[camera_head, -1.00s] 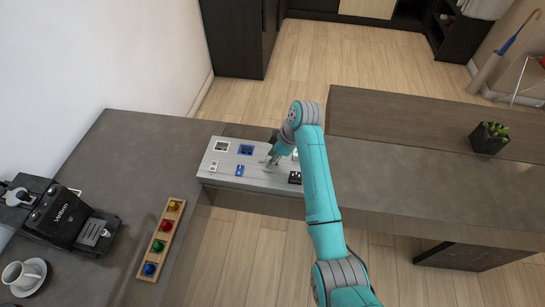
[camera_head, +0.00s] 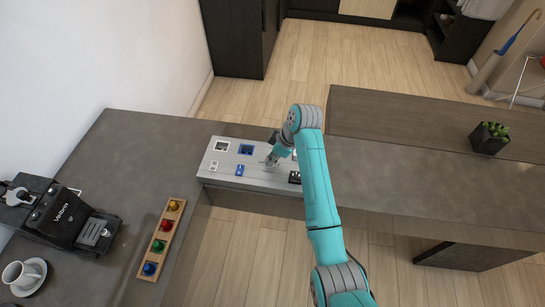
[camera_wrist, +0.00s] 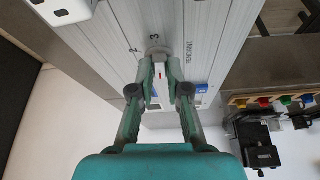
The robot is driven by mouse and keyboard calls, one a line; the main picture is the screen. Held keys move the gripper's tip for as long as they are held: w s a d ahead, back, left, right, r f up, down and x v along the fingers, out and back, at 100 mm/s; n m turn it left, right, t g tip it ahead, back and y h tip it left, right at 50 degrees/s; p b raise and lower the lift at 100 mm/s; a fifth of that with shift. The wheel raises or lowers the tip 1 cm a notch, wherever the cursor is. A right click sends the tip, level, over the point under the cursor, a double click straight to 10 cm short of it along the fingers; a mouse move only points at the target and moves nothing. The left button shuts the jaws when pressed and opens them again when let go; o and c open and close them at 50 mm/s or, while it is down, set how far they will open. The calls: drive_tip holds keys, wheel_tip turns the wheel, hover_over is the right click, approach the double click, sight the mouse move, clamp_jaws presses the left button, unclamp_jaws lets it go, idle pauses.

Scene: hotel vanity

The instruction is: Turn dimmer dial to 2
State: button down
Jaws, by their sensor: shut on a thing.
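The dimmer dial (camera_wrist: 157,52) is a grey round knob on the light grey control panel (camera_wrist: 95,55). In the wrist view my gripper (camera_wrist: 160,70) is shut on the dial, with one fingertip on each side. A short red mark shows between the fingertips. A printed "3" stands just beyond the dial, with another small mark to its left that I cannot read surely. The word "PENDANT" is printed to the right. In the head view my gripper (camera_head: 270,160) reaches down onto the panel (camera_head: 222,172), and the dial is mostly hidden there.
The panel also bears a blue-framed socket (camera_head: 246,150), a white socket (camera_head: 221,146), a blue switch (camera_head: 239,170) and a black part (camera_head: 294,178). A wooden strip with coloured knobs (camera_head: 162,240), a coffee machine (camera_head: 70,222) and a cup (camera_head: 18,272) are at left.

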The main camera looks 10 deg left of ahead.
drive_tip(key=m, duration=0.2)
drive_tip(key=m+t, duration=0.1)
drive_tip(key=m, duration=0.1)
drive_tip(key=m+t+h, duration=0.1)
drive_tip(key=m, duration=0.1)
drive_tip(key=shift+s+a, duration=0.15)
drive_tip(key=shift+s, duration=0.1)
drive_tip(key=m+h, duration=0.1)
drive_tip(key=m, duration=0.1)
drive_tip(key=m+t, duration=0.1)
drive_tip(key=m, duration=0.2)
drive_tip(key=shift+s+a+m+h, duration=0.2)
drive_tip(key=shift+m+h, duration=0.1)
drive_tip(key=shift+h, duration=0.1)
drive_tip(key=m+h, duration=0.1)
drive_tip(key=m, duration=0.1)
drive_tip(key=m+h, duration=0.1)
drive_tip(key=m, duration=0.2)
drive_tip(key=shift+a+t, duration=0.2)
drive_tip(key=shift+t, duration=0.2)
drive_tip(key=m+h, duration=0.1)
drive_tip(key=m, duration=0.2)
drive_tip(key=m+h, duration=0.1)
drive_tip(key=m, duration=0.1)
drive_tip(key=shift+w+a+m+g, duration=0.1)
drive_tip(key=shift+a+m+g, duration=0.1)
drive_tip(key=shift+m+g, duration=0.15)
drive_tip(key=c, duration=1.1)
unclamp_jaws()
drive_tip(key=shift+c, duration=0.2)
